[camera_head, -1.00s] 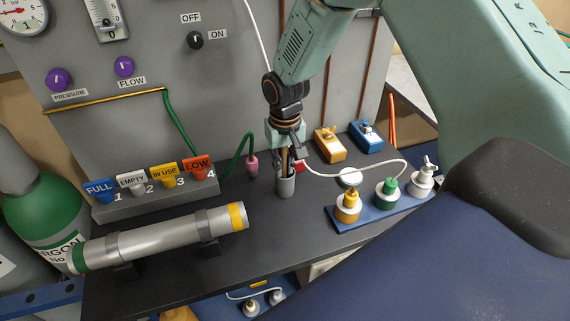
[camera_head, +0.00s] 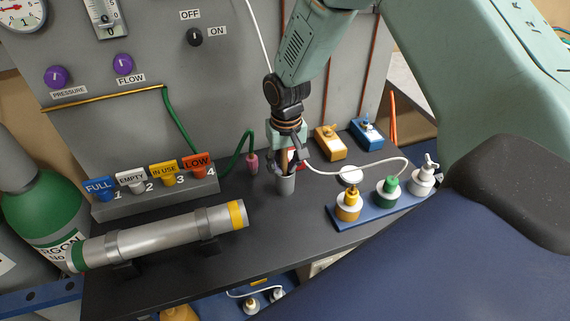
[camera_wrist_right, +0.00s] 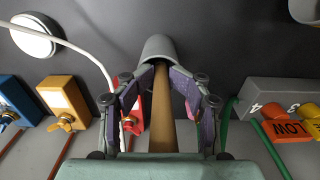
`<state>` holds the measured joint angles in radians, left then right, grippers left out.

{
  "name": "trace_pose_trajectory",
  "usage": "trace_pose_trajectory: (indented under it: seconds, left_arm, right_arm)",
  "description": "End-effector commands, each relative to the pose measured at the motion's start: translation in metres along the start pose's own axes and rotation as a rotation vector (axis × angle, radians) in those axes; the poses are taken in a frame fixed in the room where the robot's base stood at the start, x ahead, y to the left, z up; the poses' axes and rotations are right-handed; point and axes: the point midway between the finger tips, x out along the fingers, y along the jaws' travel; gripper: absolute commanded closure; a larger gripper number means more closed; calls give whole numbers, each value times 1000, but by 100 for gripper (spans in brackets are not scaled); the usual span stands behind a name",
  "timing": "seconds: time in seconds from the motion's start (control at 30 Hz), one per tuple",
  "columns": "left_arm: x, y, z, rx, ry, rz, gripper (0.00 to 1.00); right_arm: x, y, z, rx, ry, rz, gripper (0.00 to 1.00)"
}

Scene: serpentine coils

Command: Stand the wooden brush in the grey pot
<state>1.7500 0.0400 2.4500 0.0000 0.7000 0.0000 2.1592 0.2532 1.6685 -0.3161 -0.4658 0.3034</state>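The grey pot (camera_head: 286,185) stands upright on the dark bench, near the middle of the head view. The wooden brush (camera_wrist_right: 163,112) stands with its lower end inside the pot (camera_wrist_right: 160,47); its handle rises between the fingers of my right gripper. My right gripper (camera_head: 288,161) points down just above the pot. In the right wrist view its fingers (camera_wrist_right: 162,88) are spread on either side of the handle, with a gap on each side. The brush's lower end is hidden in the pot. My left gripper is not in view.
A red block (camera_wrist_right: 133,110) sits close behind the pot. A white cable (camera_head: 335,173) runs to the right towards a blue strip with knobs (camera_head: 375,207). A silver cylinder (camera_head: 160,238) lies front left; labelled tags (camera_head: 165,172) stand behind it. Bench in front of the pot is clear.

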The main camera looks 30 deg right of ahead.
Motion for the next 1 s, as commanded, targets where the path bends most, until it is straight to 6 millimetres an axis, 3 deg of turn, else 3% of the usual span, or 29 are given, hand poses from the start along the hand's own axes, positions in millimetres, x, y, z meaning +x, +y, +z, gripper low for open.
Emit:
trace_pose_trajectory:
  seconds: [0.13, 0.27, 0.7, 1.0]
  left_arm:
    - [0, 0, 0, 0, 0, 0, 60]
    - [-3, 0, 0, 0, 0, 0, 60]
    - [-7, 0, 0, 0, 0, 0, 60]
    - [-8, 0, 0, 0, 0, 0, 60]
  right_arm:
    - [2, 1, 5, 0, -15, 2, 63]
    - [-11, 0, 4, 0, -12, 1, 63]
    - [-100, 0, -1, 1, 0, 0, 63]
    - [-131, 0, 0, 1, -2, 0, 63]
